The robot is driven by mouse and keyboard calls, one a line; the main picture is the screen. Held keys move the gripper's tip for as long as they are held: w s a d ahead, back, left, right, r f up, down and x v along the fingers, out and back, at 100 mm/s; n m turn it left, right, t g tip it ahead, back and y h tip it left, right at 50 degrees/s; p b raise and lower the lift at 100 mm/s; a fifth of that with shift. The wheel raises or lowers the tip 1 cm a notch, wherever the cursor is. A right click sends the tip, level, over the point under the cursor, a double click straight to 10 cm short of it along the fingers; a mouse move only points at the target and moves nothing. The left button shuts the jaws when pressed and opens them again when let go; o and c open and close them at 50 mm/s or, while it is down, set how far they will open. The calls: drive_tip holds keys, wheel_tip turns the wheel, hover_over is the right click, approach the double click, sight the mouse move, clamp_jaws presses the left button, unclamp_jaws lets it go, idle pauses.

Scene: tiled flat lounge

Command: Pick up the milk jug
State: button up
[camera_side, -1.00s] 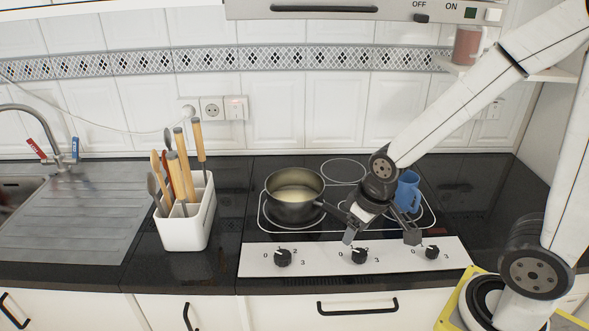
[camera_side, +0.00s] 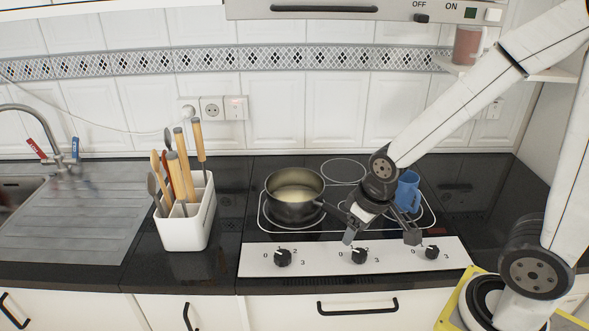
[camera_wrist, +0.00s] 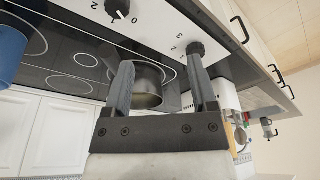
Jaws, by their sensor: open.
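The milk jug appears to be the blue jug (camera_side: 409,190) standing upright on the right part of the stove. It is partly hidden behind my wrist in the side view. In the wrist view a blue piece of it (camera_wrist: 9,48) shows at the left edge, cut off by the frame. My gripper (camera_side: 380,238) hangs over the front of the stove, in front of and to the left of the jug. Its two fingers are spread apart with nothing between them. The wrist view also shows the open fingers (camera_wrist: 160,68), apart from the jug.
A dark pot (camera_side: 293,207) with pale contents stands on the stove left of my gripper; its handle reaches towards my gripper. The knob panel (camera_side: 320,258) lies along the front. A white utensil holder (camera_side: 187,226) stands further left. The counter right of the stove is clear.

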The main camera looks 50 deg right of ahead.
drive_tip(key=shift+o, duration=1.3)
drive_tip(key=w+d+m, duration=0.1)
drive_tip(key=d+m, duration=0.1)
drive_tip(key=w+d+m, duration=0.1)
drive_tip(key=d+m, duration=0.1)
drive_tip(key=d, duration=0.1)
drive_tip(key=d+m, duration=0.2)
drive_tip(key=m, duration=0.1)
drive_tip(key=shift+w+d+g, duration=0.35)
drive_tip(key=shift+w+g, duration=0.05)
drive_tip(key=d+m, duration=0.6)
drive_tip(key=d, duration=0.1)
drive_tip(key=m+y, duration=0.1)
drive_tip(key=m, duration=1)
hover_over(416, 191)
drive_tip(key=shift+s+d+f+g, duration=0.15)
drive_tip(key=shift+d+f+g, duration=0.15)
drive_tip(key=shift+d+g, duration=0.1)
drive_tip(key=shift+d+f+m, duration=0.15)
drive_tip(key=shift+f+m, duration=0.25)
drive_tip(key=shift+f, duration=0.95)
